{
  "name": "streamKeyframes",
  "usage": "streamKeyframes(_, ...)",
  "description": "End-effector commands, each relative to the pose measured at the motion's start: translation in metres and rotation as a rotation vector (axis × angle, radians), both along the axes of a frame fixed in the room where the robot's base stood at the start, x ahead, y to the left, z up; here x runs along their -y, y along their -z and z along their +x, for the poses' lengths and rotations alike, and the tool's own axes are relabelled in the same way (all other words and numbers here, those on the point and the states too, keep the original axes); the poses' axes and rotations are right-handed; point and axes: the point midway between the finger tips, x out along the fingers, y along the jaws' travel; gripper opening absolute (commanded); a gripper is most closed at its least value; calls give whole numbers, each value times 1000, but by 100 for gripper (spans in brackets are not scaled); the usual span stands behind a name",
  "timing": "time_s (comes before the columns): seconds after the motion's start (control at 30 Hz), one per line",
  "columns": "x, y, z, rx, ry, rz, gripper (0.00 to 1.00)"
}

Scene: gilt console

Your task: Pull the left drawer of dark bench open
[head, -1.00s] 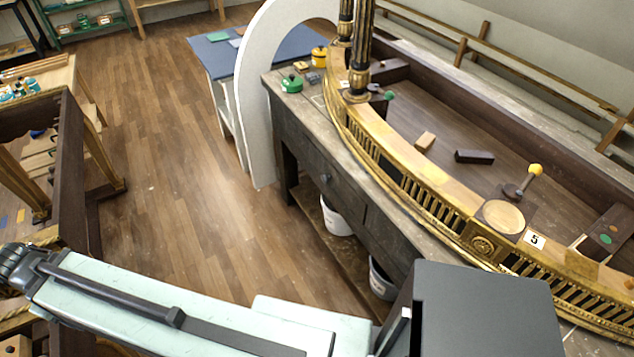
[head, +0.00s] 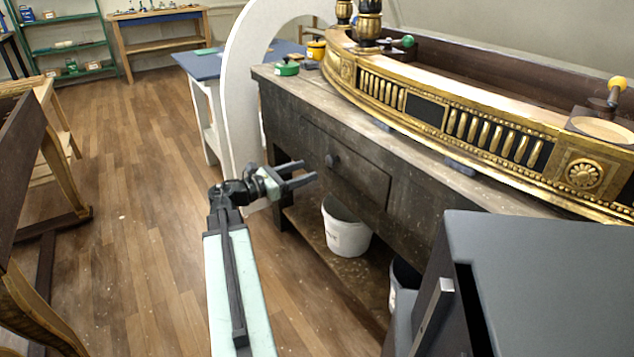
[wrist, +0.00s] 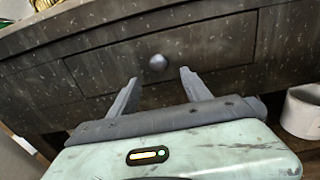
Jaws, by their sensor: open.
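The dark bench (head: 288,118) stands at the right of the floor in the head view. Its left drawer (head: 357,175) is a dark wood front, flush with the bench face, with a round grey knob (head: 332,160). In the wrist view the drawer front (wrist: 205,50) spans the upper picture, with the knob (wrist: 157,62) just beyond and between the fingertips. My gripper (head: 308,172) is open and empty, in front of the drawer. In the wrist view its two fingers (wrist: 159,80) point toward the drawer, one on each side below the knob, apart from it.
A white bucket (head: 345,228) stands on the bench's lower shelf, with another bucket (head: 402,287) farther right. The gilt console piece (head: 450,118) rests on the bench top. A pale arch (head: 240,90) stands at the bench's left end.

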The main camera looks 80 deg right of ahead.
Motion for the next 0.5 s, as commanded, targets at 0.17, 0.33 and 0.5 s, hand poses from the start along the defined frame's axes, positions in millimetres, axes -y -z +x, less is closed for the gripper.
streamKeyframes(0.17,5,-3,-3,-4,-4,2,57)
streamKeyframes(0.33,25,-2,-23,-1,-6,1,57)
streamKeyframes(0.5,43,-2,-42,0,-9,1,57)
